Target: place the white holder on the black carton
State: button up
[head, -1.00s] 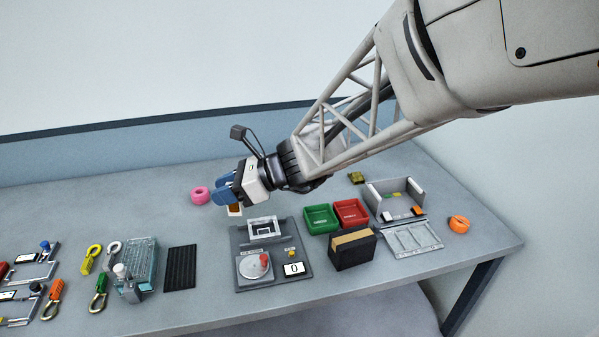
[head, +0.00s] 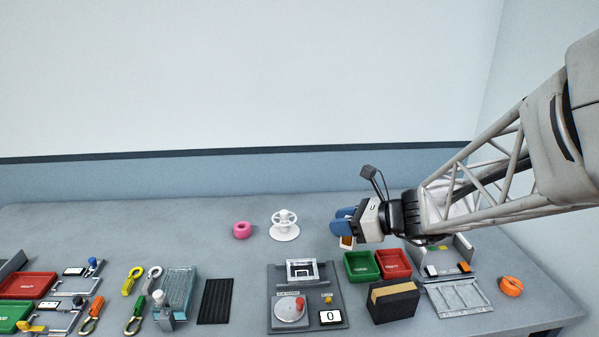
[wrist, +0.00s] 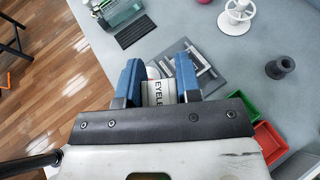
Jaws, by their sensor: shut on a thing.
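My gripper (head: 346,229) is shut on a small white holder (head: 347,242) with a brown face, held above the table behind the green bin. In the wrist view, the holder (wrist: 159,93) sits between the blue fingers and shows lettering that begins "EYELE"; the rest is hidden. The black carton (head: 397,306), with a tan cardboard-coloured top, stands on the table in front of the red bin. It is nearer the front edge than my gripper and to its right. I cannot make out the carton in the wrist view.
Green (head: 362,266) and red (head: 394,264) bins stand behind the carton. A grey board (head: 337,291) lies left of it and a metal tray (head: 458,299) right. A white spool stand (head: 285,229) and pink ring (head: 242,230) stand at the back. A dark round post (wrist: 281,66) shows in the wrist view.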

jog(key=s+d+m+t+h, duration=0.2)
jog(key=d+m+t, duration=0.1)
jog(key=d, duration=1)
send_over(389, 286)
jog(key=shift+f, duration=2.5)
jog(key=shift+f, duration=0.15)
jog(key=shift+f, duration=1.85)
jog(key=shift+f, duration=2)
jog(key=shift+f, duration=0.15)
jog(key=o, duration=1)
